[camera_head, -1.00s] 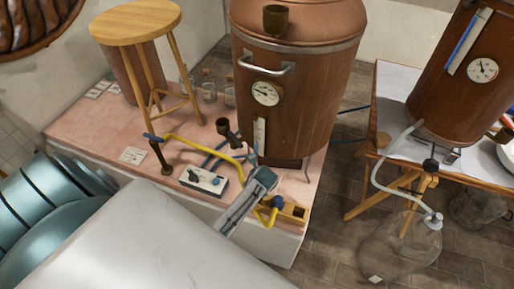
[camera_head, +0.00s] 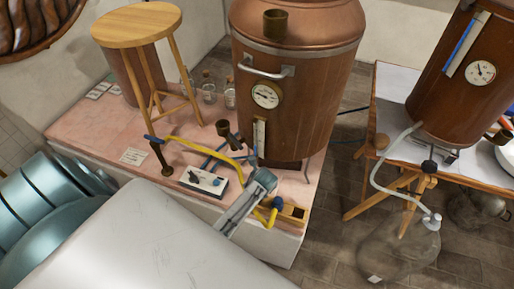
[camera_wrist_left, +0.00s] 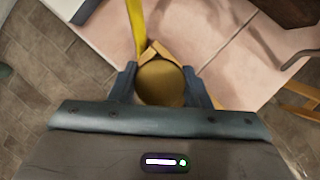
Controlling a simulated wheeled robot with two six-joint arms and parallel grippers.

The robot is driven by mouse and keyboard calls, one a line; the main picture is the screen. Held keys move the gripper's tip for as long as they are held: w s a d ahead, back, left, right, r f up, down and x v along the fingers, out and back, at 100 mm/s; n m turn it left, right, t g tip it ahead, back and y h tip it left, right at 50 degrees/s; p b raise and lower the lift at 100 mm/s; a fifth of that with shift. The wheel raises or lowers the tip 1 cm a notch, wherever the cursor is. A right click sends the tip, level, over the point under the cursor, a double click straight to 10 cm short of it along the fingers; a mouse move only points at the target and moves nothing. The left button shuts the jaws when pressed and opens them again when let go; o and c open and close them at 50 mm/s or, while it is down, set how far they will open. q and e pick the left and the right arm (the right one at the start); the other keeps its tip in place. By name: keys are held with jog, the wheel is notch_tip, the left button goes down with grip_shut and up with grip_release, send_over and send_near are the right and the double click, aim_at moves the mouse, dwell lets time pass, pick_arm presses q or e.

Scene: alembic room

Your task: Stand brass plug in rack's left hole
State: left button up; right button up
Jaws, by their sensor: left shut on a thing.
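The brass plug (camera_wrist_left: 162,83) shows from above in the left wrist view as a round brass top. My left gripper (camera_wrist_left: 160,88) is shut on it, with one dark finger on each side. In the head view my left gripper (camera_head: 265,182) is at the near right of the pink platform, and the plug cannot be made out there. The wooden rack (camera_head: 292,212) lies just right of my gripper at the platform's edge. Wooden edges of the rack (camera_wrist_left: 152,50) show behind the plug. The rack's left hole is hidden, so I cannot tell whether the plug is in it. My right gripper is not in view.
A yellow tube (camera_head: 205,146) with blue ends runs close to my gripper and the rack. A white switch box (camera_head: 203,181) lies to the left. The big copper vessel (camera_head: 292,110) stands close behind. The platform drops to the tiled floor (camera_head: 325,235) at right.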

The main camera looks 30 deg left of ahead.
pick_arm(q)
jog(key=shift+f+b, duration=0.4)
jog(key=shift+f, duration=1.2)
dwell(1.7)
jog(key=shift+f+p, duration=0.35)
jog(key=shift+f, duration=0.35)
dwell(2.3)
jog(key=o, duration=1.1)
jog(key=shift+o, duration=0.2)
jog(key=shift+r, duration=0.1)
